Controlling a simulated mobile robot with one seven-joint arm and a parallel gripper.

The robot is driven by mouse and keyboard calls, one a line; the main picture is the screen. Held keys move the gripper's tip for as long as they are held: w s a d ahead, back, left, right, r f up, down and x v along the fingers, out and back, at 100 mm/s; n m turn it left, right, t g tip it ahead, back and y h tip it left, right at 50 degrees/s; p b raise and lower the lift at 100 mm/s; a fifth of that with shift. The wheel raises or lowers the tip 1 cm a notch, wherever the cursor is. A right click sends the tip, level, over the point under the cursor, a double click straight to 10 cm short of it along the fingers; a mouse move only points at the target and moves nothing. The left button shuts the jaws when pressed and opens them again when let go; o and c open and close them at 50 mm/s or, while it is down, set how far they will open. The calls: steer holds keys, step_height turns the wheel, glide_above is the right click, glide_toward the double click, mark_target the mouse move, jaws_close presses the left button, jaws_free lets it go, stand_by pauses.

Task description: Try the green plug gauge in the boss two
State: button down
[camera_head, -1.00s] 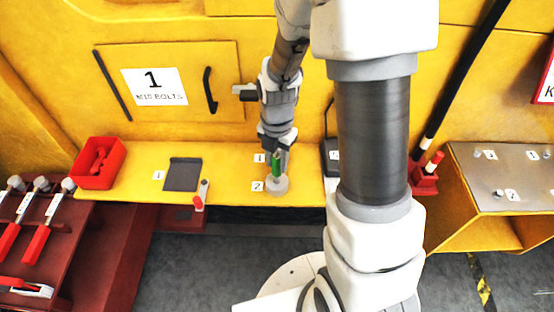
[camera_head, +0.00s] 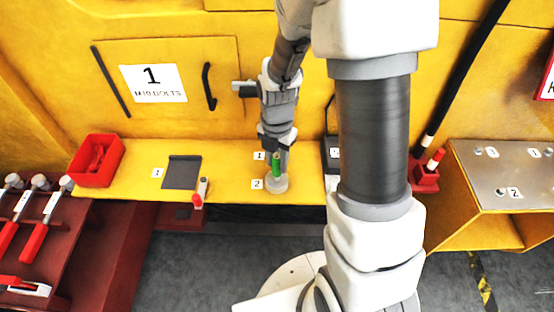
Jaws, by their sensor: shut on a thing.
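The green plug gauge (camera_head: 275,166) is upright in my gripper (camera_head: 278,160), which is shut on it. Its lower end is over or at a round grey boss (camera_head: 276,184) on the yellow ledge, beside the label "2" (camera_head: 257,184). I cannot tell whether the gauge tip is inside the boss bore or just above it. A label "1" (camera_head: 259,156) lies further back on the ledge; my gripper hides what stands next to it.
A red bin (camera_head: 97,160) stands at the ledge's left end. A metal-topped yellow stand (camera_head: 505,175) is at the right. My arm blocks the right middle.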

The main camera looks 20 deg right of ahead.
steer(key=shift+f+b, duration=0.65)
steer(key=shift+f, duration=0.25)
stand_by(0.5)
stand_by(0.7)
steer(key=c, duration=0.5)
jaws_free()
steer(key=shift+r, duration=0.15)
step_height(320, 180, up, 29)
steer(key=p, duration=1.1)
steer(key=shift+p, duration=0.4)
steer(key=shift+r, duration=0.1)
